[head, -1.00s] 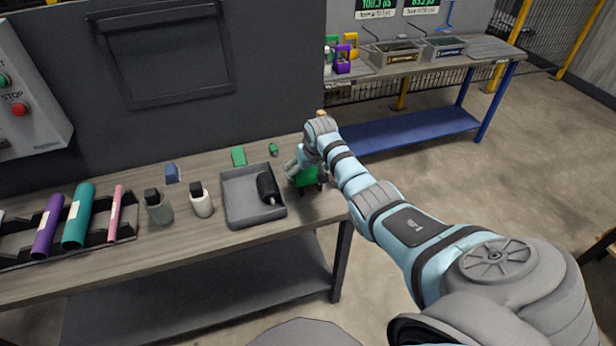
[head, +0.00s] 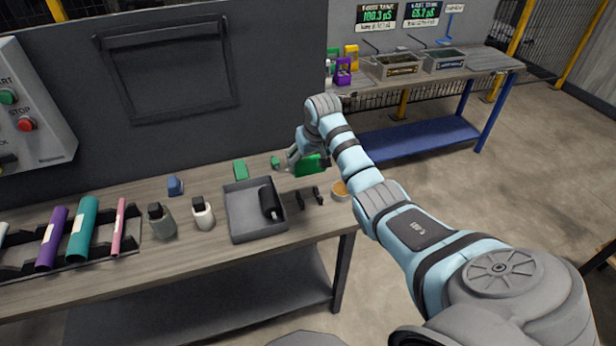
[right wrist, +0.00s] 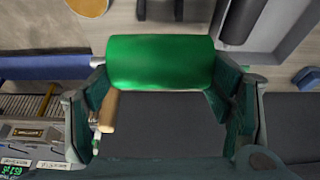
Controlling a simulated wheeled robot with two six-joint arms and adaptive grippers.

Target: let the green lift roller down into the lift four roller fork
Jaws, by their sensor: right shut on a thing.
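The green lift roller (head: 308,166) is held by my right gripper (head: 296,160) above the back right part of the workbench. In the right wrist view the roller (right wrist: 160,62) lies level between the fingers of the gripper (right wrist: 163,85), with a pale pin at its left end. The lift four roller fork appears to be the two black uprights (head: 309,197) on the bench, in front of and below the roller and apart from it. Their tops show only partly at the top edge of the right wrist view (right wrist: 178,10). My left gripper is not in view.
A grey tray (head: 236,237) with a black roller (head: 268,200) stands left of the fork. A round tan-topped item (head: 341,189) is right of it. Green pieces (head: 240,170) lie behind the tray. Two bottles (head: 203,214) and a rack of coloured rollers (head: 100,247) are farther left.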

